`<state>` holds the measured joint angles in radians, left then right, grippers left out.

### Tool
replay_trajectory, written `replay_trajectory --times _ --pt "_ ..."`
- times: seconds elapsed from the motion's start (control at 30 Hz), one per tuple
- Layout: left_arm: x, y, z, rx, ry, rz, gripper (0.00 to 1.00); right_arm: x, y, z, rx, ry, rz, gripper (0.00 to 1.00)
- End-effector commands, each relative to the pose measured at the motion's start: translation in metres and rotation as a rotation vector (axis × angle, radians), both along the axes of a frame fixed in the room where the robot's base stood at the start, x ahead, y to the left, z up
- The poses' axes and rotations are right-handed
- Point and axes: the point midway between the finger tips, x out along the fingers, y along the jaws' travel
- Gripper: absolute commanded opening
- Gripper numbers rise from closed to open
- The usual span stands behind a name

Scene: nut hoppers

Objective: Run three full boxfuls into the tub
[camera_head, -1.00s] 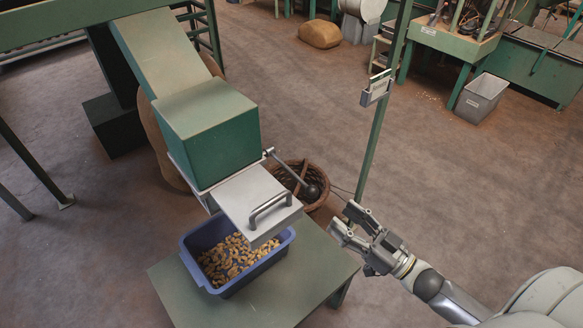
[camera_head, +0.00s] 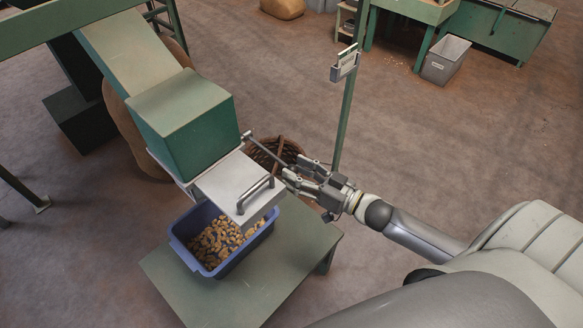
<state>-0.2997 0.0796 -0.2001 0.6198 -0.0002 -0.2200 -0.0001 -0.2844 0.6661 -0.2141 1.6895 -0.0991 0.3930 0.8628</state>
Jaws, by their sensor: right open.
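A blue tub (camera_head: 177,247) stands on a green table, with a layer of tan nuts (camera_head: 222,240) in it. Above it is the green hopper box (camera_head: 185,125), fed by a sloping chute (camera_head: 130,52). A flat metal box with a bar handle (camera_head: 257,192) juts out under the hopper, over the tub's back part. A thin lever rod (camera_head: 262,150) runs from the hopper's side toward my right gripper (camera_head: 297,173). That gripper is open, its fingers at the lever's end. The lever's dark ball knob is hidden at the fingers. My left gripper is out of view.
The green table (camera_head: 200,297) has bare room in front and to the right of the tub. A wicker basket (camera_head: 275,150) stands behind the lever. A green post with a label holder (camera_head: 345,68) rises behind my gripper. A grey bin (camera_head: 445,60) stands farther back.

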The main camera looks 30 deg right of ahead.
Motion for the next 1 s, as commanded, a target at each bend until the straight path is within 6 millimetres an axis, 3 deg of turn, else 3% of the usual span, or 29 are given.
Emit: replay_trajectory --times 0.2,0.57,0.93,1.0 --pt "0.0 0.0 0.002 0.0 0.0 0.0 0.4 0.016 0.008 0.0 0.001 0.0 0.0 0.51" --pt "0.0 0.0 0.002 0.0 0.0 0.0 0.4 0.018 0.01 0.0 0.0 0.0 0.0 0.49" --pt "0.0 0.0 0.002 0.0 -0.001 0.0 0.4 0.018 0.01 0.0 0.0 0.0 0.0 0.02" --pt "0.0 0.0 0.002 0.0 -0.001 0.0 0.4 0.018 0.01 0.0 0.0 0.0 0.0 0.0"
